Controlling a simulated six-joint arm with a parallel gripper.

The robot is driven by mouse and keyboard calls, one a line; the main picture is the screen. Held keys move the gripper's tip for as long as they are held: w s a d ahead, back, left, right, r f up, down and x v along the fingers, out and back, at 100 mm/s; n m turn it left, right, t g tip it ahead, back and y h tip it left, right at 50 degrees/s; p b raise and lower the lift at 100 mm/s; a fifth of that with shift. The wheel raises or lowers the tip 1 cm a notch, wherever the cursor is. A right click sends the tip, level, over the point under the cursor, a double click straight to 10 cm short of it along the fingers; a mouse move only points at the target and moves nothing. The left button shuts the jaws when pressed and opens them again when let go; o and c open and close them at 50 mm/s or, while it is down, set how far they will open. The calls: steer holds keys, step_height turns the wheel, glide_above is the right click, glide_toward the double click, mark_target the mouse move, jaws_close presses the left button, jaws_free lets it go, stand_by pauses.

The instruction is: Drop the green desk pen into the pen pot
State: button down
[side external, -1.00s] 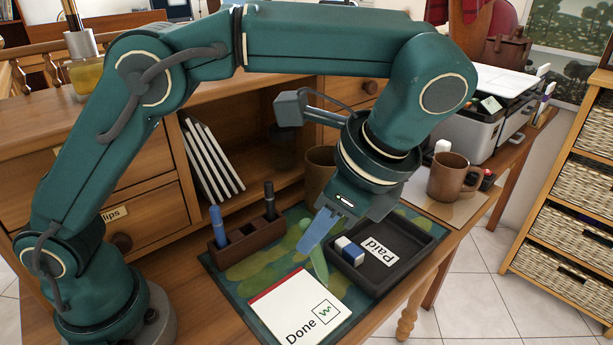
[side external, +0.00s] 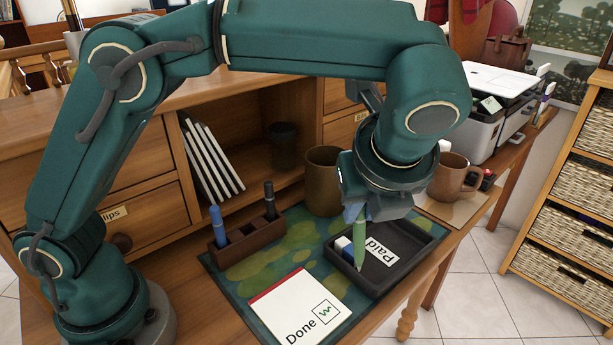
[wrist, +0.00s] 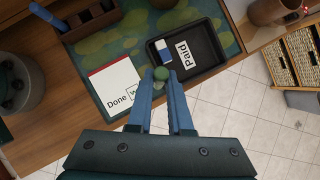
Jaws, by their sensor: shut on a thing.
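The green desk pen (side external: 361,240) hangs almost upright, tip down, from my gripper (side external: 356,212). My gripper is shut on its upper part. The pen hangs in front of the black tray in the side view, and its lower end appears over the tray area; its exact height is unclear. In the wrist view the pen's round green end (wrist: 161,74) shows between the blue fingers (wrist: 160,84). A brown round pot (side external: 322,185), which looks like the pen pot, stands upright behind and left of my gripper. Its inside is not visible.
The black tray (side external: 419,236) holds a blue-and-white eraser (side external: 344,245) and a "Paid" card (side external: 380,250). A wooden holder (side external: 247,240) with blue and black pens stands left. A "Done" pad (side external: 295,302) lies in front. A brown mug (side external: 452,177) stands right; a dark cup (side external: 284,145) stands in the shelf.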

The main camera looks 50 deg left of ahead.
steer(key=w+a+r+m+t+h, duration=0.3)
steer(key=w+a+r+m, duration=0.4)
steer(key=w, duration=0.3)
steer(key=w+a+r+y, duration=0.1)
steer(key=w+a+r, duration=0.1)
steer(key=a, duration=1)
steer(key=shift+w+r, duration=0.2)
steer(key=shift+r, duration=0.6)
steer(key=shift+f, duration=2.05)
steer(key=shift+f, duration=0.25)
steer(key=shift+f, duration=0.7)
